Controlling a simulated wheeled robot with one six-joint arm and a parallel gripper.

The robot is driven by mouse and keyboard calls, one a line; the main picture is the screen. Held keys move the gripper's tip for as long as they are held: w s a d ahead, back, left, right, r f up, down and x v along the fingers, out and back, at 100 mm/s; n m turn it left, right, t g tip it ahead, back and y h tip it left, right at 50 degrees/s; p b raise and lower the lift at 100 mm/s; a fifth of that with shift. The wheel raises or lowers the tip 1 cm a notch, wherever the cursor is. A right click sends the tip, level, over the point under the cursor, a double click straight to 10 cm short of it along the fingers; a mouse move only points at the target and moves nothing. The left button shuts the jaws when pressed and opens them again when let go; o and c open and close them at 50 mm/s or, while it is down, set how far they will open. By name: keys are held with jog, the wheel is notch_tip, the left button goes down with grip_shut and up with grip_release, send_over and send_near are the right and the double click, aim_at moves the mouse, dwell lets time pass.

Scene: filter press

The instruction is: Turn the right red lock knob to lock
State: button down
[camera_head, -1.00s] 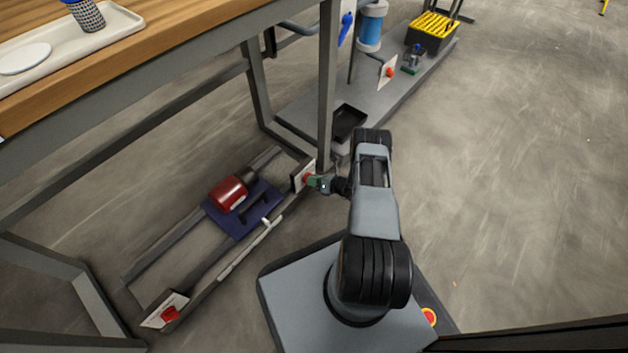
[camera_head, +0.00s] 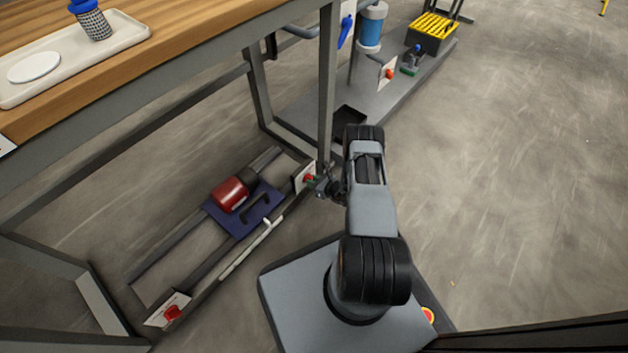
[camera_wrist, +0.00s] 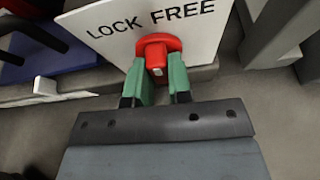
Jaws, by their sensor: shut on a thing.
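The right red lock knob (camera_head: 308,178) sits on a white plate (camera_head: 299,183) at the right end of the low frame under the bench. In the wrist view the red knob (camera_wrist: 158,47) is close, below the words LOCK on the left and FREE on the right of the plate (camera_wrist: 110,38). My gripper (camera_wrist: 158,76) has its green fingers on either side of the knob's raised grip and is shut on it. In the head view my gripper (camera_head: 317,184) is small and partly hidden by its wrist. I cannot tell which word the knob points to.
A second red knob (camera_head: 172,312) is at the frame's left end. A red motor (camera_head: 231,194) on a blue plate (camera_head: 233,226) stands between the rails. A bench leg (camera_head: 327,85) rises just behind my gripper. Open floor (camera_head: 510,170) lies to the right.

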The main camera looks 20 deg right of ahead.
jog(key=shift+w+a+f+n+t+h, duration=0.15)
jog(key=shift+n+t+h, duration=0.45)
jog(key=shift+n, duration=0.7)
jog(key=shift+a+r+n+t+h, duration=0.1)
jog(key=shift+n+t+h, duration=0.3)
jog(key=shift+n+h, duration=0.65)
jog(key=shift+n, duration=0.45)
jog(key=c, duration=1)
grip_release()
jog(key=shift+c, duration=0.2)
